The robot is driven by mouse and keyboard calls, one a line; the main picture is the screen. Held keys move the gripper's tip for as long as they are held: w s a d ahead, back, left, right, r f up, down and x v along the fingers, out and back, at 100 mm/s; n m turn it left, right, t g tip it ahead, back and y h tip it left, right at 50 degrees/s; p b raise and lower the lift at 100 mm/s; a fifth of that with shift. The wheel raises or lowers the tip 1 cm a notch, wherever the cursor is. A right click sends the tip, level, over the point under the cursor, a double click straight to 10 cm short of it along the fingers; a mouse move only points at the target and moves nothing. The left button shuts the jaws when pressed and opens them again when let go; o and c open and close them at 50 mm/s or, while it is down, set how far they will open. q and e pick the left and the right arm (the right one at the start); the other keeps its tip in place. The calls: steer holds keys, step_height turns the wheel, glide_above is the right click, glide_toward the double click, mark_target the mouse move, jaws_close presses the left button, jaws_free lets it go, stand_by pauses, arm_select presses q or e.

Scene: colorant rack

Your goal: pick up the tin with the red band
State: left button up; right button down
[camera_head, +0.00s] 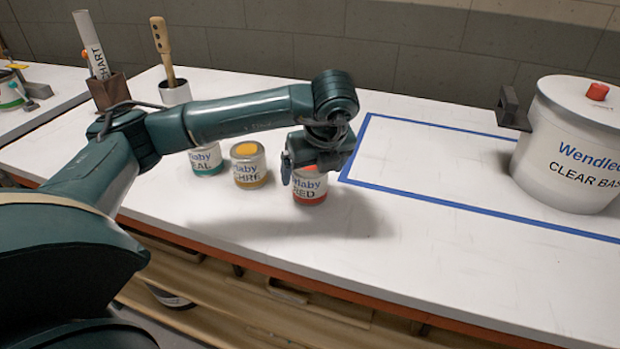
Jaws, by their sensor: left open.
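The tin with the red band (310,191) stands upright on the white counter, labelled "RED". It is the rightmost of three tins in a row, and its upper part is hidden by my gripper. My left gripper (290,174) is open and comes down over the top of this tin, with a finger at its left side. I cannot tell whether the finger touches the tin. My right gripper is not in view.
An ochre-band tin (249,166) stands just left of it, then a teal-band tin (206,160) partly under my arm. A large white tub (572,150) stands far right.

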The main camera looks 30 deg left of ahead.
arm_select(q)
steer(key=x, duration=0.4)
steer(key=shift+a, duration=0.3)
steer(key=shift+c, duration=0.4)
steer(key=shift+w+r, duration=0.1)
steer(key=c, duration=1.1)
